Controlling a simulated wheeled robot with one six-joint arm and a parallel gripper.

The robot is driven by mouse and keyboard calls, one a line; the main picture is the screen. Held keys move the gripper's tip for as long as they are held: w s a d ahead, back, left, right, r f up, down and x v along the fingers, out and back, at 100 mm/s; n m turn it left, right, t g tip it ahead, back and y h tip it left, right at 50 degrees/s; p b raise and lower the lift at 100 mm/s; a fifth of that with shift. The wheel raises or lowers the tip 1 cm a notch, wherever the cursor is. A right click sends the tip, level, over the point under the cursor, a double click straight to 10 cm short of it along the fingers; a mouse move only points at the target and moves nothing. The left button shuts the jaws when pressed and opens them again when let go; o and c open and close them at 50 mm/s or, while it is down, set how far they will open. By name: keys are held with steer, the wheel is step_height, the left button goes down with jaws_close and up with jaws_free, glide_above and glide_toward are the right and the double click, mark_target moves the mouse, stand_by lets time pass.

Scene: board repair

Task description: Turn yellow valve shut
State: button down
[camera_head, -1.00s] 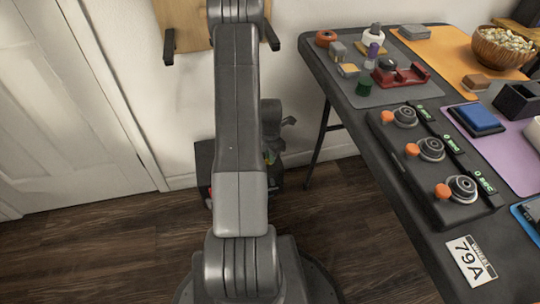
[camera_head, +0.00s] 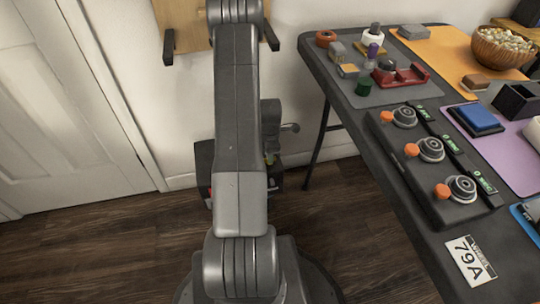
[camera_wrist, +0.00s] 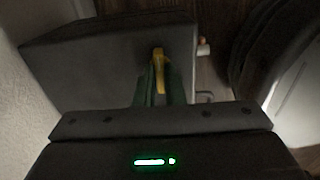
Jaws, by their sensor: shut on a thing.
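The yellow valve (camera_wrist: 159,62) shows in the wrist view as a narrow yellow handle in front of a dark grey box (camera_wrist: 95,72). My gripper (camera_wrist: 161,92) has its green fingers on either side of the handle and is shut on it. The handle lies roughly in line with the fingers; its base is hard to make out. In the head view my arm hides most of the dark box (camera_head: 204,163) and the valve. Only part of my gripper (camera_head: 271,157) shows right of the arm, low against the wall.
A dark table (camera_head: 345,112) at right carries a panel with several orange-tipped knobs (camera_head: 432,150), a wooden bowl (camera_head: 500,50) and small items. A table leg (camera_head: 318,143) stands right of my gripper. A white door (camera_head: 70,110) is at left. The front floor is open.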

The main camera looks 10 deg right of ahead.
steer(key=c, duration=1.5)
jaws_free()
steer(key=shift+r, duration=0.1)
step_height(320, 180, up, 14)
steer(key=p, duration=0.4)
steer(key=shift+f, duration=0.2)
step_height(320, 180, down, 14)
steer(key=b, duration=0.4)
steer(key=shift+r+n, duration=0.1)
steer(key=shift+n, duration=0.4)
